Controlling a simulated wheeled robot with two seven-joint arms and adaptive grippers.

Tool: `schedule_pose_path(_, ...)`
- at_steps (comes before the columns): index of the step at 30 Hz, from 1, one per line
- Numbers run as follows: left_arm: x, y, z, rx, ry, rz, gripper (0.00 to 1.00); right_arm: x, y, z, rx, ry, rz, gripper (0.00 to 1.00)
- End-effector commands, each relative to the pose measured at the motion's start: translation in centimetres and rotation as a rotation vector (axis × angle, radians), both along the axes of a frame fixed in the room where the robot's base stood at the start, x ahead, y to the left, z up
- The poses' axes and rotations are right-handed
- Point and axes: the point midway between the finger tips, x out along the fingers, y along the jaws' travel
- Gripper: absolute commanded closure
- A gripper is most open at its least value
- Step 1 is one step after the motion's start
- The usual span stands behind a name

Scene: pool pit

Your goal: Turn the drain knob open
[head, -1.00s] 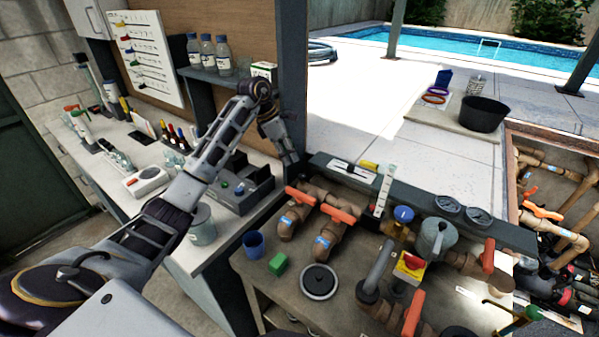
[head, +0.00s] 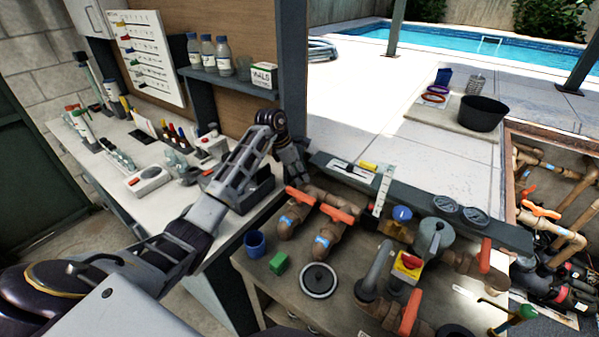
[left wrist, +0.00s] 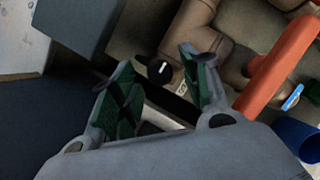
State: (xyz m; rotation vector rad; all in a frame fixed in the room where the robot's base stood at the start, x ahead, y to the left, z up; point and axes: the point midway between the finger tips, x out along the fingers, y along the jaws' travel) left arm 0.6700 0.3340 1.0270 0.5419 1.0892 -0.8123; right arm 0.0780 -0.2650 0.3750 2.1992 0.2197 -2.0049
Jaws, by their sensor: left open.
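A small round black knob (left wrist: 160,71) with a white mark shows in the left wrist view beside a brown pipe; I take it to be the drain knob. In the head view I cannot make it out; my left gripper is in front of that area. My left gripper (left wrist: 156,62) is open, with green-padded fingers to the left and right of the knob in the picture. I cannot tell whether they touch it. In the head view the left gripper (head: 301,181) points down at the left end of the pipework. My right gripper is not in view.
Orange-handled valves (head: 337,214) on brown pipes stand right of my gripper. A blue cup (head: 254,244), a green block (head: 278,263) and a black-and-white disc (head: 318,280) lie in front on the bench. A dark post (head: 292,70) rises behind my left wrist.

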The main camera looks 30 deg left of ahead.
Motion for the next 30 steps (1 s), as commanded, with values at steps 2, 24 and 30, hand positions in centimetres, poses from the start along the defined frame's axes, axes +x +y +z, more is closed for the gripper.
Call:
schedule_pose_path(2,0.01,-0.01,-0.06,0.0,0.0,0.0,0.54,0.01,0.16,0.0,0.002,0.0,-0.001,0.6)
schedule_pose_path(24,0.01,0.04,-0.02,0.001,-0.001,0.003,1.0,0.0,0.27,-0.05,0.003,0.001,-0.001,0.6)
schedule_pose_path(30,0.01,0.06,-0.05,0.003,-0.001,0.02,1.0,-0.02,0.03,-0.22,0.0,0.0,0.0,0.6)
